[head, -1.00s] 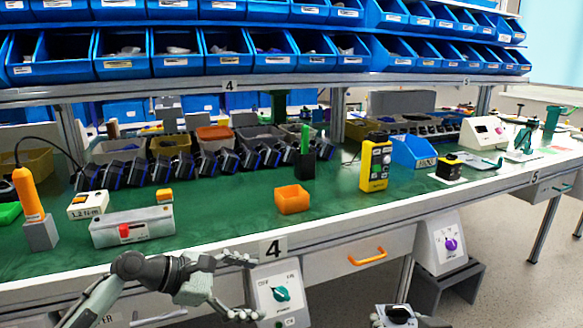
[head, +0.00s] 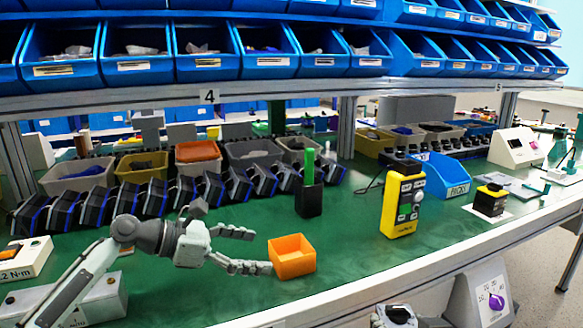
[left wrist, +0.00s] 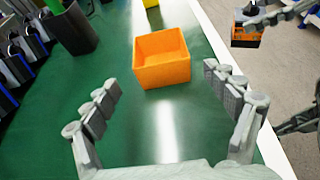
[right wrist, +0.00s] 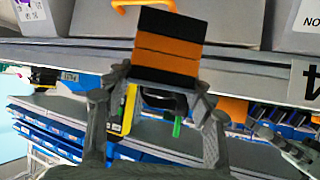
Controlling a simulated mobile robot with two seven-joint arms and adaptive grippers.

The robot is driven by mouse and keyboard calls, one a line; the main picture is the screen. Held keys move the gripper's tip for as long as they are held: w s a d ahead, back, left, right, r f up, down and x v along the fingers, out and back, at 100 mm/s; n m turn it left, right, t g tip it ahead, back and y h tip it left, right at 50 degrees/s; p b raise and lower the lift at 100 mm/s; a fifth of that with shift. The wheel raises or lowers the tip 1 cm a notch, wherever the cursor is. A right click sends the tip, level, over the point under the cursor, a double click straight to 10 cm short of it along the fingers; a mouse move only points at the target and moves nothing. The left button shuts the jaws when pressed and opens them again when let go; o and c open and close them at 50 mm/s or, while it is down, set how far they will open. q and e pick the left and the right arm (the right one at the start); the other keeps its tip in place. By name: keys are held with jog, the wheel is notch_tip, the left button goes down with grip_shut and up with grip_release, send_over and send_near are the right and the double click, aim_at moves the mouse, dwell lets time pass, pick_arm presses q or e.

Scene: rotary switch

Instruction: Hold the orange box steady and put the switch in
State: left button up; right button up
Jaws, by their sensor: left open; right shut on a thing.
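The orange box (head: 292,262) is open-topped and sits empty on the green bench top near its front edge. It also shows in the left wrist view (left wrist: 162,70). My left gripper (head: 259,250) is open just left of the box. In the left wrist view its fingers (left wrist: 161,80) are spread wide, with the box just ahead of their tips. My right gripper (right wrist: 160,82) is shut on the switch, a black and orange block (right wrist: 168,48). The switch also shows at the upper right of the left wrist view (left wrist: 247,38). In the head view it is low, in front of the bench.
A black holder with a green handle (head: 309,195) stands behind the box. A row of black and blue units (head: 215,188) runs along the back. The green surface (head: 345,240) between box and meter is clear.

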aim_at(274, 253)
pick_arm(q)
jog(key=shift+d+f, duration=0.15)
jog(key=shift+d, duration=0.25)
jog(key=shift+f+b+x, duration=0.2)
jog(key=shift+b+x, duration=0.85)
jog(key=shift+x, duration=0.2)
pick_arm(e)
jog(key=shift+s+f, duration=0.15)
jog(key=shift+f, duration=0.8)
pick_arm(q)
jog(key=shift+w+d+r+p, duration=0.15)
jog(key=shift+d+r+p, duration=0.25)
jog(key=shift+p, duration=0.3)
pick_arm(e)
jog(key=shift+r, duration=0.7)
pick_arm(q)
jog(key=shift+w+d+f+p, duration=0.3)
jog(key=shift+d+f+p, duration=0.05)
jog(key=shift+d+f, duration=0.35)
pick_arm(e)
jog(key=shift+r, duration=0.3)
pick_arm(q)
jog(key=shift+d, duration=0.2)
jog(key=shift+w+d+f, duration=0.15)
jog(key=shift+w+f, duration=0.05)
jog(key=shift+w, duration=0.05)
jog(key=shift+c, duration=0.6)
jog(key=c, duration=1)
